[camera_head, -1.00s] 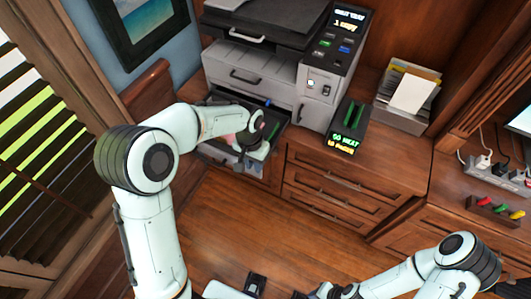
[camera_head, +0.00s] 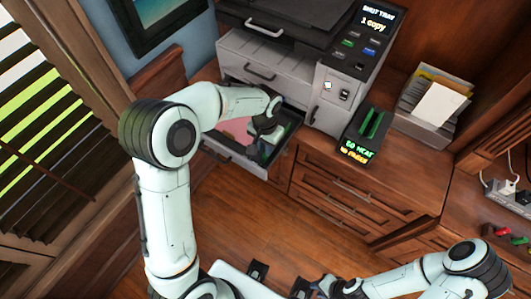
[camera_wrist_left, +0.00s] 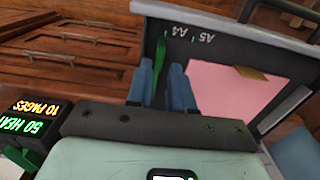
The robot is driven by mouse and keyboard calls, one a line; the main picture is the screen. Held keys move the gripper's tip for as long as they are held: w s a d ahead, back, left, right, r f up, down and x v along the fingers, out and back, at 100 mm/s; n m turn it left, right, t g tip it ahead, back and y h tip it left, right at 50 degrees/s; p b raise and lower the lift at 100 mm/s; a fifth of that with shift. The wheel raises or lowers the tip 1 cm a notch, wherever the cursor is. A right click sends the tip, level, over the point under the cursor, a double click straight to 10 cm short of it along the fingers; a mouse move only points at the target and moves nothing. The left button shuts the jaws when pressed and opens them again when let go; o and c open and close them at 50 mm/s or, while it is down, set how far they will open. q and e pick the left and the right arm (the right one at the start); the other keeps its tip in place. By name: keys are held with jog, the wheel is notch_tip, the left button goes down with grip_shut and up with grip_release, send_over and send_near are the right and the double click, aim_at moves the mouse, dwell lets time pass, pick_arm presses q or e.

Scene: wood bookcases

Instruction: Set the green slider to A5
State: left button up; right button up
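The open paper tray (camera_head: 240,158) sticks out from the printer, with a pink sheet (camera_wrist_left: 240,85) inside. In the left wrist view its dark edge carries the labels A4 (camera_wrist_left: 178,29) and A5 (camera_wrist_left: 203,37), upside down. The green slider (camera_wrist_left: 159,57) stands by the A4 mark, apart from the A5 mark to its right. My left gripper (camera_wrist_left: 162,78) reaches into the tray, its two blue fingers close on either side of the slider, which fills the narrow gap. In the head view the gripper (camera_head: 266,128) partly hides the slider. My right gripper (camera_head: 322,287) is low in view, its fingers unclear.
The printer (camera_head: 270,65) stands on a wooden cabinet; its screen (camera_head: 378,18) reads "SHUT TRAY, 1 copy". A paper holder (camera_head: 430,100) stands to the right. Drawers (camera_head: 340,195) lie below. Floor in front is clear.

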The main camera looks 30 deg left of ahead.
pick_arm(q)
notch_tip(320, 180, down, 5)
jog(key=shift+f, duration=0.1)
dwell(0.3)
grip_shut()
jog(key=shift+w+a, duration=0.15)
jog(key=shift+a, duration=1)
jog(key=shift+w+a, duration=0.1)
jog(key=shift+a, duration=1)
jog(key=shift+d, duration=0.1)
grip_release()
